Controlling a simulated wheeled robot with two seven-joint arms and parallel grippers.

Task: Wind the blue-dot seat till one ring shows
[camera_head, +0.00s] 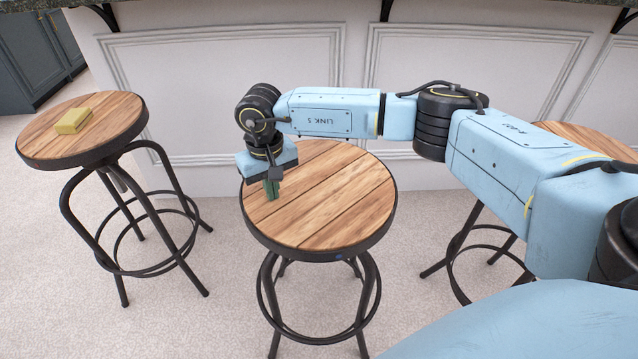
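The middle stool's round wooden seat (325,205) has a dark rim with a small blue mark (349,260) at its front, so it looks like the blue-dot seat. No ring shows under the seat; its underside is hidden by the rim. My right gripper (272,190) points down at the seat's left rear part, with its green fingertips at or just above the wood. I cannot tell whether it touches, or whether the fingers are open or shut. My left gripper is not in view.
A third stool (585,135) is at the right, partly behind my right arm. The panelled bar front (225,90) is close behind. Carpet is clear between the left and middle stools.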

